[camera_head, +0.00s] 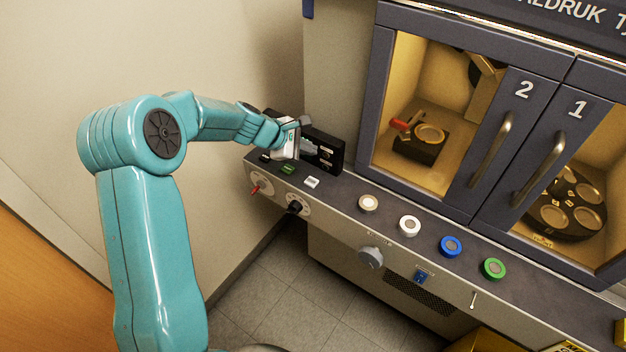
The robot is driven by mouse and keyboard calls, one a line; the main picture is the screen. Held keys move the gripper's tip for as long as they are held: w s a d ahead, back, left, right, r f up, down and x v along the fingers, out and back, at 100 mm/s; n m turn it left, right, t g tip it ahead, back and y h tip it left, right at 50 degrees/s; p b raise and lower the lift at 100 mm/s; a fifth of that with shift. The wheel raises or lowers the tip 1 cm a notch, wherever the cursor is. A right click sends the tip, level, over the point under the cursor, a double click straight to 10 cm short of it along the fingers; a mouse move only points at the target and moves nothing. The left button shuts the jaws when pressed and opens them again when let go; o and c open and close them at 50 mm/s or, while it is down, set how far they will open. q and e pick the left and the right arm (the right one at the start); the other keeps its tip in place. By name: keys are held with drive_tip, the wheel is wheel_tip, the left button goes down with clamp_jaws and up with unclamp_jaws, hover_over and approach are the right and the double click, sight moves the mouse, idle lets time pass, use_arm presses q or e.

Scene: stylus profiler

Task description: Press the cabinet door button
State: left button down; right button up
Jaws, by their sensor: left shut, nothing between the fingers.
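The cabinet (465,120) has two glazed doors marked 2 and 1, each with a vertical handle, and both look closed. A row of round buttons runs along the ledge below: a cream one (368,203), a white one (409,226), a blue one (451,246) and a green one (494,268). I cannot tell which is the door button. My left gripper (306,124) is shut and empty at the ledge's left end, near a black box (324,152), well left of the round buttons. My right gripper is not in view.
Small green (288,169) and white (312,182) rectangular switches sit on the ledge near my left gripper. A grey knob (371,256), a red-tipped switch (257,188) and a blue socket (421,276) are on the front panel. A beige wall is close on the left.

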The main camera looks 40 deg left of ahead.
sight(309, 183)
use_arm(q)
wheel_tip(309, 183, down, 9)
drive_tip(key=b, duration=0.8)
drive_tip(key=shift+d, duration=0.1)
drive_tip(key=shift+r, duration=0.1)
idle(1.5)
drive_tip(key=shift+f+b, duration=0.35)
drive_tip(key=shift+f, duration=0.1)
drive_tip(key=shift+f+b, duration=0.4)
idle(0.4)
drive_tip(key=shift+r, duration=0.1)
drive_tip(key=shift+r+p, duration=0.7)
drive_tip(key=shift+r, duration=0.05)
